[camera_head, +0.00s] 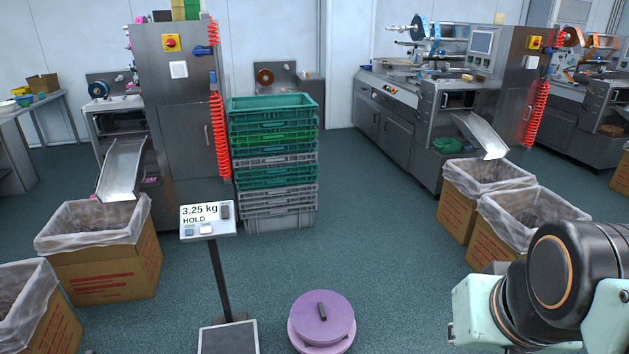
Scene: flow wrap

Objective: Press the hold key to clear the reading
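The scale's display head (209,220) stands on a thin dark post left of the middle. It reads "3.25 kg" with "HOLD" below. Under the text are two small keys: a blue-grey key (189,232) at the left and a white key (206,229) beside it. Their labels are too small to read surely. My arm shows at the lower right; my gripper is out of view.
A purple round weight-like object (321,322) with a black handle stands on the floor right of the scale. Stacked crates (274,165) stand behind. Lined cartons (103,275) are at left, others (487,187) at right. Open floor (375,230) lies between.

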